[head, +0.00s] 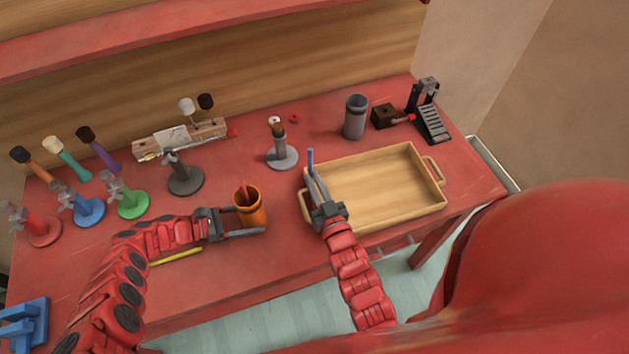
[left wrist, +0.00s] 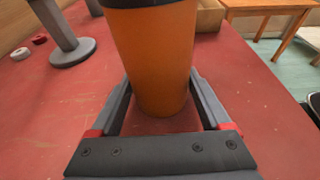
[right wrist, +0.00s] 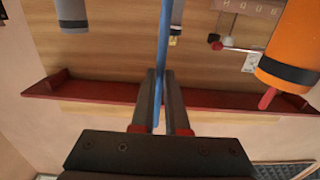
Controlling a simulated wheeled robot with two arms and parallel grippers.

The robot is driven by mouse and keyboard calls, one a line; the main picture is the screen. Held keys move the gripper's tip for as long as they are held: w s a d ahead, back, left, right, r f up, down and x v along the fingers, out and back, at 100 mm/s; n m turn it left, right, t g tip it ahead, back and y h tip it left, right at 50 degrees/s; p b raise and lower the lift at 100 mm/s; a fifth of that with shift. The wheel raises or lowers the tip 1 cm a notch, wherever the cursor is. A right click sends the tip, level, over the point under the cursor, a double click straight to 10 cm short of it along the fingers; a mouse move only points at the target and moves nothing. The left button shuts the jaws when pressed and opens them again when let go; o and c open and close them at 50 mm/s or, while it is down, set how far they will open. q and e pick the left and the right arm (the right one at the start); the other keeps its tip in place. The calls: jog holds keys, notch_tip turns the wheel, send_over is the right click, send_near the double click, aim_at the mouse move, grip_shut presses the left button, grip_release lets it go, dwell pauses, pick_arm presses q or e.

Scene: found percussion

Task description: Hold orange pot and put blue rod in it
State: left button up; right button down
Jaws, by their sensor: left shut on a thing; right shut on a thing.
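The orange pot (head: 251,210) stands upright on the red table, with a red rod (head: 244,190) showing in its mouth. My left gripper (head: 248,232) is shut around the pot; the left wrist view shows the pot (left wrist: 155,60) between both fingers (left wrist: 160,110). The blue rod (head: 310,160) points up from my right gripper (head: 313,182), which is shut on it near the left end of the wooden tray. The right wrist view shows the blue rod (right wrist: 163,55) between the fingers (right wrist: 158,95). The rod is apart from the pot, to its right.
The wooden tray (head: 437,205) looks empty. Several coloured stands and mallets fill the table's left side. A yellow rod (head: 176,256) lies near the front edge, close to my left arm.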

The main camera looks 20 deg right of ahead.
jog(key=shift+w+a+r+n+y, duration=0.45)
jog(key=shift+w+a+r, duration=0.95)
jog(key=shift+a, duration=2.15)
jog(key=shift+w+a+r+n+y, duration=0.2)
jog(key=shift+w+a+r+y, duration=0.85)
jog(key=shift+a, duration=2.55)
jog(key=shift+w+a+r+n+y, duration=0.3)
jog(key=shift+w+a+r, duration=1.35)
jog(key=shift+a, duration=1.9)
jog(key=s+d+r+m+g+h, duration=0.1)
jog(key=s+d+r+m+h, duration=0.2)
jog(key=s+r+m+h, duration=0.65)
notch_tip(320, 180, down, 11)
jog(key=w+n+h, duration=0.1)
jog(key=n, duration=0.2)
jog(key=shift+d+f+g, duration=0.2)
jog(key=shift+d+g, duration=0.05)
jog(key=shift+g, duration=0.05)
